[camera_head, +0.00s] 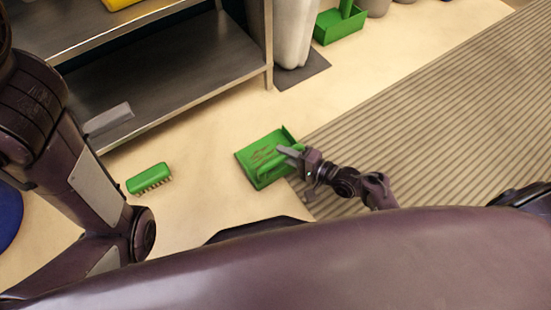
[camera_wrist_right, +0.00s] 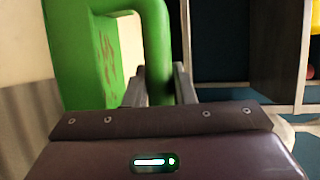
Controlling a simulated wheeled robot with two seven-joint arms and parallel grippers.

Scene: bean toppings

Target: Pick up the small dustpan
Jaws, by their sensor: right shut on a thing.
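The small green dustpan (camera_head: 262,158) is in the middle of the head view, over the pale floor beside the ribbed mat, with reddish-brown bits on its pan. My right gripper (camera_head: 292,152) is shut on its handle. In the right wrist view, the green handle (camera_wrist_right: 157,60) passes between the two fingers of my right gripper (camera_wrist_right: 160,85), and the dustpan body (camera_wrist_right: 80,60) fills the upper left. I cannot tell whether the pan touches the floor.
A green brush (camera_head: 149,178) lies bristles down on the floor left of the dustpan. A metal shelf unit (camera_head: 190,75) stands behind. Another green dustpan-like item (camera_head: 340,27) is at the back. The ribbed mat (camera_head: 430,110) on the right is clear.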

